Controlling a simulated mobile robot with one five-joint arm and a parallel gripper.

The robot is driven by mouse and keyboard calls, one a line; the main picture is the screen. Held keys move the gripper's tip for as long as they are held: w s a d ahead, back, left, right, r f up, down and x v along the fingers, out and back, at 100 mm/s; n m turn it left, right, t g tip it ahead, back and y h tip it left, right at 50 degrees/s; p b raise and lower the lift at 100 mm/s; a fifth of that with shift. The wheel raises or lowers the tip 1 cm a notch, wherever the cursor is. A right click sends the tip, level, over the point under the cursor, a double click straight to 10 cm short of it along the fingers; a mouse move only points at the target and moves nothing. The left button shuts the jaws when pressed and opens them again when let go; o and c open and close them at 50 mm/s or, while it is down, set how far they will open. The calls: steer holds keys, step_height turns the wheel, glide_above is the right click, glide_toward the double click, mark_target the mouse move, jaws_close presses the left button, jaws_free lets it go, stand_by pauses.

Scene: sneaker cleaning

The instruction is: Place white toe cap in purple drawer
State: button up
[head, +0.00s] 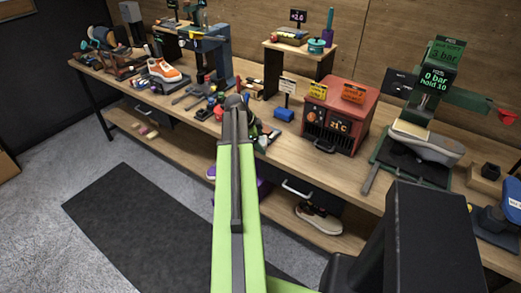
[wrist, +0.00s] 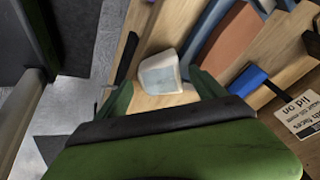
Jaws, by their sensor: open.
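A white block-like piece with a pale grey-blue face, which looks like the white toe cap (wrist: 158,73), sits on the wooden bench in the wrist view. My gripper (wrist: 160,80) is open, with its green fingers to either side of the piece and nearer the camera. I cannot tell whether they touch it. In the head view my arm hides the toe cap and the fingers. A purple patch (head: 211,172) shows under the bench beside my arm; I cannot tell whether it is the purple drawer.
A blue block (wrist: 248,80) and a white sign (wrist: 300,115) lie right of my gripper. In the head view a red oven-like box (head: 336,115) stands right of my arm, with tools (head: 190,95) to the left. Dark drawers (head: 297,187) hang under the bench (head: 375,190).

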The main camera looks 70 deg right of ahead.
mark_target(265, 138)
steer(key=shift+d+f, duration=0.2)
steer(key=shift+f, duration=0.4)
steer(key=shift+r, duration=0.2)
steer(key=shift+s, duration=0.1)
steer(key=c, duration=1.6)
steer(key=shift+r+p, duration=0.5)
steer(key=shift+p, duration=0.15)
step_height(265, 138, up, 4)
steer(key=p, duration=0.4)
steer(key=shift+s+a+r+p, duration=0.85)
steer(key=shift+a+r+p, duration=0.15)
steer(key=shift+a, duration=0.75)
steer(key=shift+s+a+r+p, duration=0.85)
steer(key=shift+a+r+p, duration=0.15)
steer(key=shift+a, duration=0.75)
steer(key=shift+s+a+r+p, duration=0.85)
steer(key=shift+a+r+p, duration=0.15)
steer(key=shift+a, duration=0.75)
